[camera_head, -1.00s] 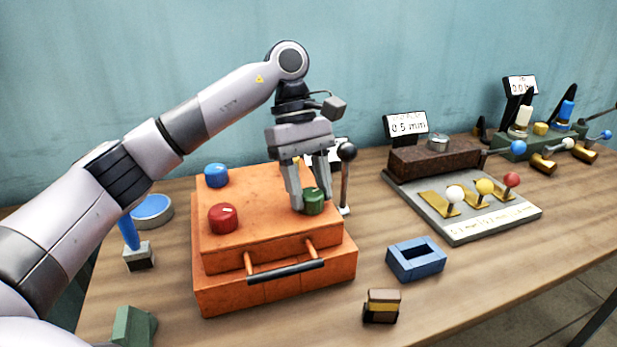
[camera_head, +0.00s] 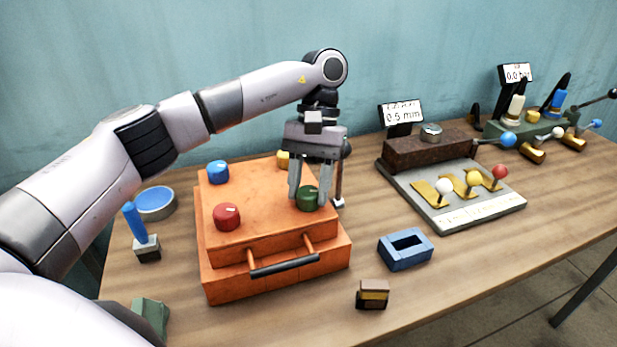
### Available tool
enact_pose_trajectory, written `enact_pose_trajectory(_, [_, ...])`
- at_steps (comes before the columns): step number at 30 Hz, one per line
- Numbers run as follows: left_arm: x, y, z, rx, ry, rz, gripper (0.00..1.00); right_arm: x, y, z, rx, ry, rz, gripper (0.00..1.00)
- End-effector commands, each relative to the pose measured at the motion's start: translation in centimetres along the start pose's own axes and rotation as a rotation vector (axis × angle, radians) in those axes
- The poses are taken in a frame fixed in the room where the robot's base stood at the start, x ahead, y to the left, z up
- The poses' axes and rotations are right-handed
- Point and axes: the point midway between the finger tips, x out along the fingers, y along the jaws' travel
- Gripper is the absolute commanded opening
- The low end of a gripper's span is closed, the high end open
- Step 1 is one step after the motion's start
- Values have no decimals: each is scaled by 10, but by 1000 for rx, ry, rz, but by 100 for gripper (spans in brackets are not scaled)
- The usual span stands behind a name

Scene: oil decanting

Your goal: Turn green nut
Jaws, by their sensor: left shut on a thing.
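The green nut (camera_head: 308,199) is a round knob on the right side of the orange box's (camera_head: 222,255) top. My left gripper (camera_head: 309,197) points down over it, its fingers on either side of the nut and shut on it. A red nut (camera_head: 227,216) sits at the front left of the box top, a blue nut (camera_head: 218,172) at the back left. A yellow nut (camera_head: 283,159) at the back is partly hidden behind the gripper. My right gripper does not show.
A dark-knobbed lever (camera_head: 339,185) stands close right of the gripper. A blue hollow block (camera_head: 405,250) and a small brown block (camera_head: 372,294) lie at front right. A grey panel with coloured levers (camera_head: 455,222) stands further right. A blue-handled tool (camera_head: 141,235) stands left.

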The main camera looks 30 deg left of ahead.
Motion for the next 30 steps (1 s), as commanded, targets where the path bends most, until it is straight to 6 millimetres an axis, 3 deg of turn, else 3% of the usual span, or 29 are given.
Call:
enact_pose_trajectory(22, [0,1,0,87,2,-35,13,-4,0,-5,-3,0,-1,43])
enact_pose_trajectory(23, [0,1,0,87,2,-35,47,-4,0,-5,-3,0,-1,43])
enact_pose_trajectory(25, [0,1,0,86,2,-35,69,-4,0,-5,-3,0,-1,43])
enact_pose_trajectory(30, [0,1,0,85,1,-34,69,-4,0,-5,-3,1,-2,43])
